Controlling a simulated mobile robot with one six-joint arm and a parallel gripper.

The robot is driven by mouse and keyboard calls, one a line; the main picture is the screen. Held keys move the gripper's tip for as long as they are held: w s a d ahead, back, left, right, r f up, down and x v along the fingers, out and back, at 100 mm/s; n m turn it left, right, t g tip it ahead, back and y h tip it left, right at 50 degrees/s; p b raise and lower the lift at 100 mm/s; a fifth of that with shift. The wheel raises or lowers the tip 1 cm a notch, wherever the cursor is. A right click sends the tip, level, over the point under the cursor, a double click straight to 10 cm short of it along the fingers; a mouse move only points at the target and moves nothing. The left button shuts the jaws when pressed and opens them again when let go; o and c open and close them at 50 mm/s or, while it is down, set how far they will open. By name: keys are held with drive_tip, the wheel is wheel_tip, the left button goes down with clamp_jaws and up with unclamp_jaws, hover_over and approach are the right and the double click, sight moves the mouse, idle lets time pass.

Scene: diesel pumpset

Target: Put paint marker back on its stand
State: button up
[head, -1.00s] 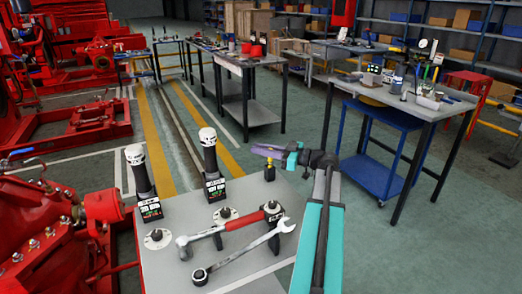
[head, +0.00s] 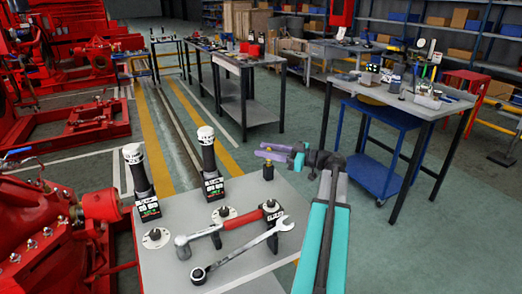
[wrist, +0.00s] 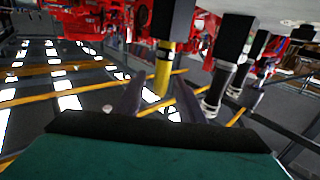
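The paint marker looks like the yellow cylinder (wrist: 163,68) in the wrist view, where the scene appears upside down. It joins a black block (wrist: 172,18), apparently its stand, at the table side. In the head view a small dark and yellow piece (head: 268,171) stands at the table's far edge, just below my gripper. My gripper (head: 264,153) reaches left over that edge. In the wrist view its two dark fingers (wrist: 160,88) are spread, with the yellow cylinder seen between them and gaps on both sides. I cannot tell whether it is between the fingertips or beyond them.
The grey table (head: 165,275) holds a red-handled tool (head: 240,224), a wrench (head: 240,250) and two black, white-capped tools (head: 207,150) (head: 138,172) in stands. Red machinery (head: 50,225) stands left.

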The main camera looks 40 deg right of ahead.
drive_tip(key=v, duration=1.1)
drive_tip(key=shift+b, duration=0.3)
